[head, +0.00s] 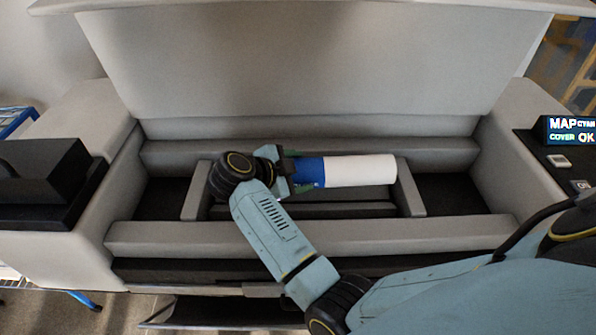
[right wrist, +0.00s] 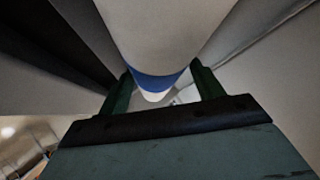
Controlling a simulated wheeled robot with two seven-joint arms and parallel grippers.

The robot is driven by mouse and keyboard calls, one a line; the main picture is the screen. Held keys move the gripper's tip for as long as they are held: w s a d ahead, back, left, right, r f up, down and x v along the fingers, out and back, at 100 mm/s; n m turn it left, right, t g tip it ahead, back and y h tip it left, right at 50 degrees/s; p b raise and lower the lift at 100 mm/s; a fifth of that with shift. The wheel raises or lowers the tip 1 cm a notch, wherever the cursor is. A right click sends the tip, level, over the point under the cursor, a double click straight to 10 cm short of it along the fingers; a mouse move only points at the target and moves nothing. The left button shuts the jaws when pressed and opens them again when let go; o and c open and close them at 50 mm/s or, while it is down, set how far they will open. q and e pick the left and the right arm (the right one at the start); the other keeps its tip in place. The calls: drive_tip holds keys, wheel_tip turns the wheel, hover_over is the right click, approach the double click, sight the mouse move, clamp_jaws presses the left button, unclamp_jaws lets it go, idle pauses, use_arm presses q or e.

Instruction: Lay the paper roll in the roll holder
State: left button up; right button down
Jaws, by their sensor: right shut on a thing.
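The paper roll (head: 360,171) is white with a blue band and lies sideways in the head view. It is over the roll holder (head: 411,190), a grey frame with side walls in the open bay of the machine. I cannot tell whether the roll touches the holder's bottom. My right gripper (head: 300,172) is shut on the roll at its blue band, near its left end. In the right wrist view the roll (right wrist: 155,40) runs between the two green fingers (right wrist: 162,88). The roll's left end is hidden behind my gripper. My left gripper is not in view.
The machine's raised lid (head: 300,60) stands behind the bay. A grey front bar (head: 420,235) crosses in front of the holder. A small display (head: 571,130) reading "COVER OK" is at the right. A dark box (head: 42,170) sits at the left.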

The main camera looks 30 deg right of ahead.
sight(298, 184)
drive_tip(key=shift+f, duration=0.25)
drive_tip(key=shift+f+b, duration=0.8)
drive_tip(key=shift+f, duration=0.85)
drive_tip(key=shift+c, duration=2.1)
unclamp_jaws()
drive_tip(key=shift+o, duration=1.2)
drive_tip(key=shift+f, duration=0.2)
wheel_tip(298, 184, up, 10)
drive_tip(key=shift+r+p, duration=0.15)
drive_tip(key=shift+p, duration=0.35)
drive_tip(key=shift+s, duration=0.1)
